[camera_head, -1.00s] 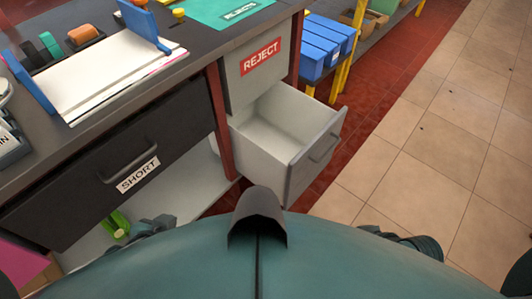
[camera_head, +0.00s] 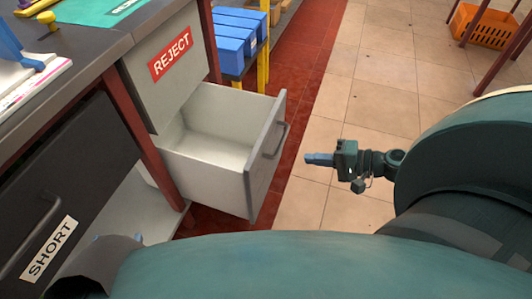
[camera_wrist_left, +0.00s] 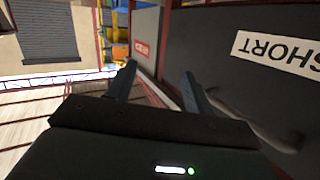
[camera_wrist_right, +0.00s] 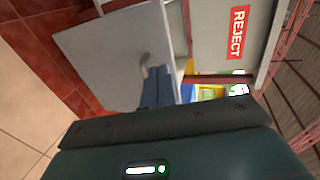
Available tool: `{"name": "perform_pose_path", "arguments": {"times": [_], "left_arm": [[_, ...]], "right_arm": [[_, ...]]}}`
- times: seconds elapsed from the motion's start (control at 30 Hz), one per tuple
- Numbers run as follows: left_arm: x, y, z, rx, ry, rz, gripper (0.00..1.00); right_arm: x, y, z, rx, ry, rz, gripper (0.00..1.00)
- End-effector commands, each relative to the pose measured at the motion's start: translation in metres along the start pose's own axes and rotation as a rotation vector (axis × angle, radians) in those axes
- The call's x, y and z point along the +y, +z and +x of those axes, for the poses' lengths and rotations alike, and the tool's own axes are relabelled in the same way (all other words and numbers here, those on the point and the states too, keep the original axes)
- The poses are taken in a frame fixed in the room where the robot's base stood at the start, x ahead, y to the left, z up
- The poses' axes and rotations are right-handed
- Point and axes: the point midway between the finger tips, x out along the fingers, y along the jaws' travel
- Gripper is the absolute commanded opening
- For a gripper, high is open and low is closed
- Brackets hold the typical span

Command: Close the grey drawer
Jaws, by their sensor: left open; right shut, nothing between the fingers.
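The grey drawer (camera_head: 265,165) is pulled out and empty, below the grey panel marked REJECT (camera_head: 170,54) in the head view. Its front and handle also show in the right wrist view (camera_wrist_right: 110,60). My right gripper (camera_head: 308,159) is shut and empty, to the right of the drawer front and apart from it in the head view. In the right wrist view its closed fingers (camera_wrist_right: 157,90) overlap the drawer front near the handle.
The black SHORT drawer (camera_head: 70,180) is shut, left of the grey one. Blue bins (camera_head: 235,45) stand on a yellow-legged rack behind. An orange crate (camera_head: 482,25) is at the far right. Tiled floor (camera_head: 370,90) right of the drawer is open.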

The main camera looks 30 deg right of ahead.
Motion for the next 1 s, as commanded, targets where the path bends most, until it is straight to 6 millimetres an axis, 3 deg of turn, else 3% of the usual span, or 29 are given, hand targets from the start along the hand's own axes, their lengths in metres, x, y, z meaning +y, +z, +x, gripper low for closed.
{"name": "perform_pose_path", "arguments": {"times": [0.3,0.5,0.7,1.0], "left_arm": [[0.002,0.001,0.003,0.069,-0.002,0.024,0.52],[0.002,-0.001,0.003,0.093,-0.002,0.033,0.52],[0.003,-0.001,0.003,0.094,-0.002,0.033,0.52],[0.003,-0.002,0.003,0.096,-0.002,0.033,0.52]], "right_arm": [[0.000,0.000,0.069,-0.002,-0.001,-0.006,0.00],[-0.007,0.000,0.102,-0.002,0.000,-0.006,0.00],[-0.011,0.001,0.119,-0.002,0.002,-0.005,0.00],[-0.012,0.001,0.122,-0.001,0.002,-0.003,0.00]]}}
